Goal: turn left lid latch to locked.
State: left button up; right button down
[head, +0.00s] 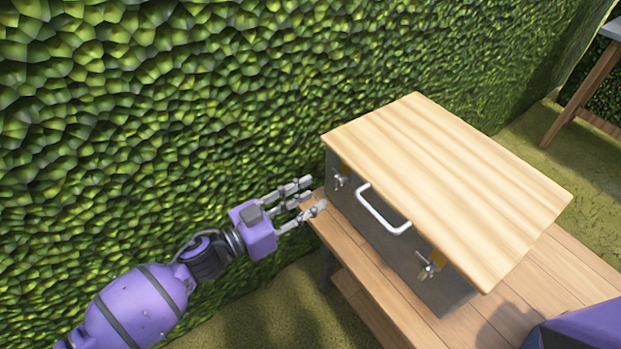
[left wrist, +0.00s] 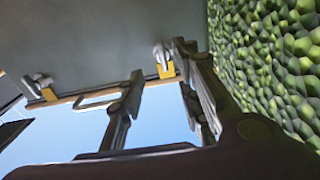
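A dark grey box (head: 378,235) with a pale wooden lid (head: 450,185) sits on a wooden table. Its left lid latch (head: 340,181), a metal knob by a yellow plate, is at the front face's left end. In the left wrist view, the left latch (left wrist: 163,58) appears by the fingertips. The right latch (head: 427,268) is at the front face's other end, and a white handle (head: 382,212) is between them. My left gripper (head: 315,193) is open and empty, just left of the left latch, apparently not touching it. My right gripper is not in view.
The wooden table (head: 365,277) has bare board in front of the box and to its right. A leafy hedge wall (head: 180,110) rises close behind my left arm and the box. Another table (head: 590,85) stands at the far right.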

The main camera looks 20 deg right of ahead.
aim_at(335, 185)
pick_arm(q)
jog(key=x, duration=0.6)
grip_shut()
